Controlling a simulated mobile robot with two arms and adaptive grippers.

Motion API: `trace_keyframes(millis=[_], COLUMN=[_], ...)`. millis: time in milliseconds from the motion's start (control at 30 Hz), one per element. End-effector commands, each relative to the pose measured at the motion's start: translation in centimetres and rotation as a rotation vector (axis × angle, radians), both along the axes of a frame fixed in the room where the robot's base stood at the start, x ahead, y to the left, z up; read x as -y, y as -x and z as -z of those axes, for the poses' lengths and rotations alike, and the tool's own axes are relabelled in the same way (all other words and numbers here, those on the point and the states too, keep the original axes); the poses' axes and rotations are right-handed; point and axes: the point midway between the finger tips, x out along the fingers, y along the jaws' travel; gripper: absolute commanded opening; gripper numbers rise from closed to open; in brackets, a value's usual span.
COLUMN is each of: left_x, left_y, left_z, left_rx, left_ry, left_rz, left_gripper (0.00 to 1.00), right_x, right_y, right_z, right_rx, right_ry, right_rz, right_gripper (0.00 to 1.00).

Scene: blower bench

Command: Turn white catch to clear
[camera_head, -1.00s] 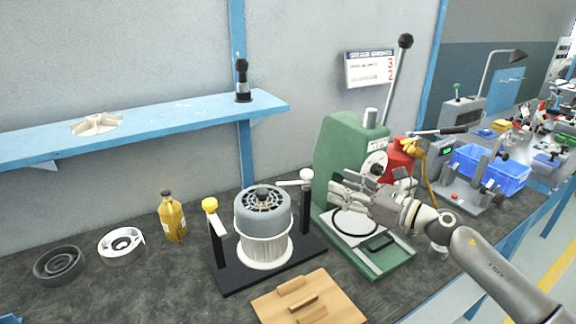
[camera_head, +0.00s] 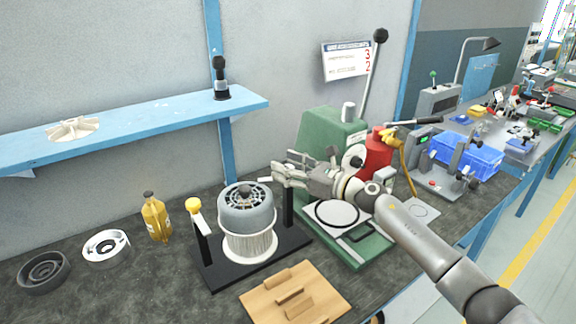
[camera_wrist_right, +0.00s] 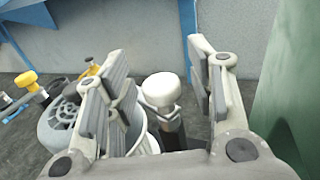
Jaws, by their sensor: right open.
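The white catch (camera_wrist_right: 161,90) sits on top of a dark post at the right end of a black stand. In the right wrist view it stands between the open fingers of my right gripper (camera_wrist_right: 165,85), apart from both. In the head view the gripper (camera_head: 277,175) largely hides this catch. A grey motor (camera_head: 247,212) with a vented top stands in a white cup on the black stand (camera_head: 215,278). The yellow catch (camera_head: 194,205) is on the left post; it also shows in the right wrist view (camera_wrist_right: 26,79). My left gripper is not in view.
A green press (camera_head: 325,135) stands just right of my right gripper. A wooden block board (camera_head: 325,305) lies in front of the stand. A yellow bottle (camera_head: 156,218) and two ring parts are on the left. A blue shelf (camera_head: 150,118) hangs above.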

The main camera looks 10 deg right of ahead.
Motion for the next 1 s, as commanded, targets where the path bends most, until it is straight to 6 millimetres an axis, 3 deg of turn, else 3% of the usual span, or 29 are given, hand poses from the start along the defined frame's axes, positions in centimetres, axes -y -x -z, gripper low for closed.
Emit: trace_keyframes(millis=[267, 667, 1000], left_x=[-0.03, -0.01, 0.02], left_y=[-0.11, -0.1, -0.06], left_z=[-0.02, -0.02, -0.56], left_rx=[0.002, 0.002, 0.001], left_ry=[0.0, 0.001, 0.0], left_rz=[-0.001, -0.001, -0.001], left_gripper=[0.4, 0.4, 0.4], right_x=[-0.1, -0.08, -0.44], right_y=[-0.09, -0.08, -0.11], right_z=[0.02, 0.01, -0.16], right_rx=[0.0, 0.0, -0.001], right_ry=[0.0, 0.0, -0.001], right_rz=[0.0, 0.0, 0.008], right_gripper=[0.5, 0.0, 0.0])
